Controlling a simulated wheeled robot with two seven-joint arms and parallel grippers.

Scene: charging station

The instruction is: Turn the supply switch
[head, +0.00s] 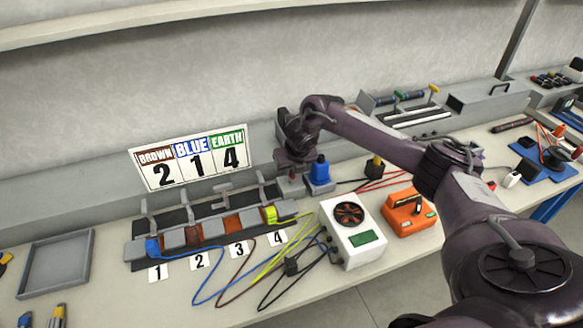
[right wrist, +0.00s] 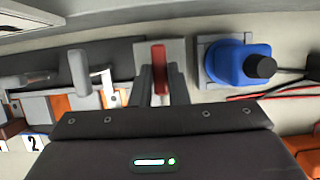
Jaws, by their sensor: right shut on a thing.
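The supply switch shows as a red lever (right wrist: 159,68) on a grey base in the right wrist view. My right gripper (right wrist: 161,84) is shut on this red lever, one dark finger on each side of it. In the head view my right gripper (head: 293,160) reaches down at the back of the bench, left of a blue plug (head: 320,168). Only a little red (head: 292,178) shows beneath it there, and the gripper hides most of the switch. My left gripper is not in view.
The blue plug also stands close right of the switch in the wrist view (right wrist: 238,62). Left is a terminal block (head: 184,238) with grey levers and coloured wires. A white fan box (head: 352,250) and an orange device (head: 407,212) stand in front. A grey tray (head: 57,262) is empty.

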